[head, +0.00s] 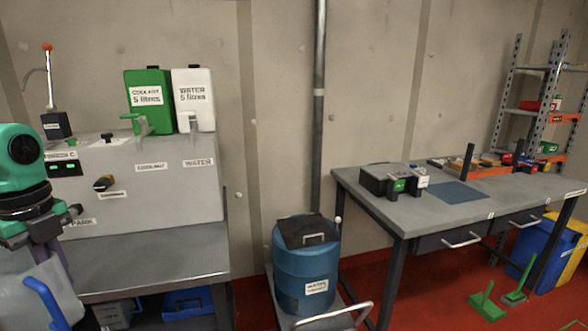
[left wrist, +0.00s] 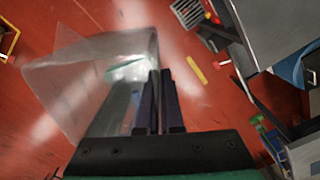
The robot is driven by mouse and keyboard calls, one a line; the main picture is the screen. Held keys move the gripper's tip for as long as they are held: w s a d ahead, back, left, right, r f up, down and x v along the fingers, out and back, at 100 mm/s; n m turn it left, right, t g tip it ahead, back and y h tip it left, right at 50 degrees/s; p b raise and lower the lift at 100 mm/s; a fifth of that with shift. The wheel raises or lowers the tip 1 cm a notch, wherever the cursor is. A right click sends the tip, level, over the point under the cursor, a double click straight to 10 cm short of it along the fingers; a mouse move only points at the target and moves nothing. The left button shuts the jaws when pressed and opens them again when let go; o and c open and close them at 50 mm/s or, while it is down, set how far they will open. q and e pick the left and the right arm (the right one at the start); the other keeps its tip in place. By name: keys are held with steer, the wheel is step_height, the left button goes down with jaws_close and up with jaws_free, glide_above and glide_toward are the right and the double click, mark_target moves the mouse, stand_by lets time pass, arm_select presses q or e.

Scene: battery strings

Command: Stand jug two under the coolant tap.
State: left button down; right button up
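My left gripper (head: 48,256) points down at the left edge of the head view. Its dark fingers (left wrist: 160,105) are close together at a clear, translucent jug (left wrist: 85,75) and appear shut on it. The jug (head: 20,292) hangs low at the lower left, with a blue handle (head: 46,300); no number on it is readable. The green coolant container (head: 148,112) stands on the grey cabinet, its green coolant tap (head: 137,121) at the front, above the COOLANT label (head: 150,167). My right gripper is not in view.
A white water container (head: 194,90) with its own tap stands right of the coolant. A blue drum (head: 304,262) on a cart stands mid-floor. A workbench (head: 440,212) is at the right.

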mark_target(43, 311)
arm_select(q)
steer(key=s+a+f+m, duration=0.1)
steer(key=f, duration=0.1)
steer(key=f+m, duration=0.1)
steer(key=m, duration=0.1)
steer(key=s+a+f+m, duration=0.1)
steer(key=f+m, duration=0.1)
steer(key=shift+s+a+f, duration=0.3)
steer(key=shift+s+a, duration=0.05)
steer(key=s+d+f+m, duration=0.1)
steer(key=d+f+m, duration=0.2)
steer(key=f+m, duration=0.5)
steer(key=s+d+f+m, duration=0.1)
steer(key=d+f+m, duration=0.1)
steer(key=f+m, duration=0.55)
steer(key=w+d+f+m, duration=0.1)
steer(key=d+f+m, duration=0.2)
steer(key=d+m, duration=0.7)
steer(key=w+d+f+m, duration=0.2)
steer(key=d+m, duration=0.9)
steer(key=m, duration=0.9)
steer(key=shift+d+f, duration=0.15)
steer(key=shift+f, duration=0.45)
steer(key=shift+s+f+m, duration=0.1)
steer(key=shift+m, duration=0.15)
